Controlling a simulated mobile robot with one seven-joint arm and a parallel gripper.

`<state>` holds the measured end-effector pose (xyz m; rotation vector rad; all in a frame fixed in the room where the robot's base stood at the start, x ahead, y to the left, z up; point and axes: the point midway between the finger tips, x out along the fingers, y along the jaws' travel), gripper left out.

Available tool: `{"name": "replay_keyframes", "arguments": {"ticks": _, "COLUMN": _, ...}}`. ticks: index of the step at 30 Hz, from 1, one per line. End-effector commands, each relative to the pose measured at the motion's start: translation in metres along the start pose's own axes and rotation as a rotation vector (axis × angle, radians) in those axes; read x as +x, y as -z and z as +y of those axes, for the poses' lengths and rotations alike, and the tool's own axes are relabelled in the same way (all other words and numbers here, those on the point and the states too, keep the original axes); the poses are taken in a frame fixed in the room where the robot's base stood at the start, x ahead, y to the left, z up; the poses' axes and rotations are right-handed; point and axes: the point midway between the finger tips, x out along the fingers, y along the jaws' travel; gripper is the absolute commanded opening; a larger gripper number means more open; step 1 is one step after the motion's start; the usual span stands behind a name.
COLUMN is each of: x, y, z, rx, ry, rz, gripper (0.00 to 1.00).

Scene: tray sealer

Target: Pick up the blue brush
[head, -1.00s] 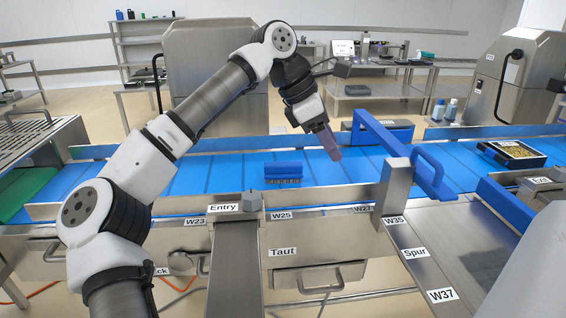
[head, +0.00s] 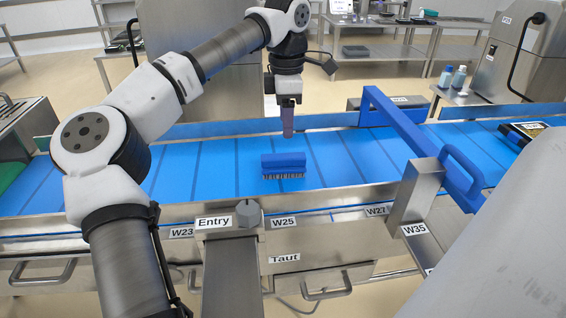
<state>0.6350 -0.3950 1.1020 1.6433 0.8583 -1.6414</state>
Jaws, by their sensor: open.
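The blue brush (head: 283,161) lies on the blue conveyor belt near the middle of the head view, with its bristles toward the near side. My gripper (head: 288,134) points down just beyond the brush in the picture and slightly above it. The gripper is empty. Its fingers are seen edge-on, so the gap between them does not show. A clear strip of belt seems to separate the fingertips from the brush, and I see no contact.
A blue guard bar (head: 408,130) with a handle stands over the belt to the right. A metal side rail (head: 330,196) with a grey knob (head: 249,213) runs along the near edge. A dark tray (head: 524,131) sits far right. The belt around the brush is clear.

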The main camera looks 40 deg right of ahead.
Motion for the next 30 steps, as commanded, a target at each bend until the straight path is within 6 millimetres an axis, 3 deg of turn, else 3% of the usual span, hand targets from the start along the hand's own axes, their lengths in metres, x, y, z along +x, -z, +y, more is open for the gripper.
{"name": "replay_keyframes", "arguments": {"ticks": 3, "x": 0.019, "y": 0.001, "z": 0.000, "rx": 0.001, "ry": 0.002, "rz": 0.000, "gripper": 0.53}}
{"name": "replay_keyframes", "arguments": {"ticks": 11, "x": 0.039, "y": 0.002, "z": -0.001, "rx": 0.000, "ry": 0.001, "rz": -0.001, "gripper": 0.53}}
{"name": "replay_keyframes", "arguments": {"ticks": 21, "x": 0.082, "y": 0.006, "z": -0.003, "rx": 0.000, "ry": -0.001, "rz": -0.003, "gripper": 0.53}}
{"name": "replay_keyframes", "arguments": {"ticks": 29, "x": 0.086, "y": 0.006, "z": -0.003, "rx": 0.000, "ry": -0.001, "rz": -0.002, "gripper": 0.53}}
{"name": "replay_keyframes", "arguments": {"ticks": 30, "x": 0.086, "y": 0.006, "z": -0.003, "rx": 0.000, "ry": -0.001, "rz": -0.002, "gripper": 0.47}}
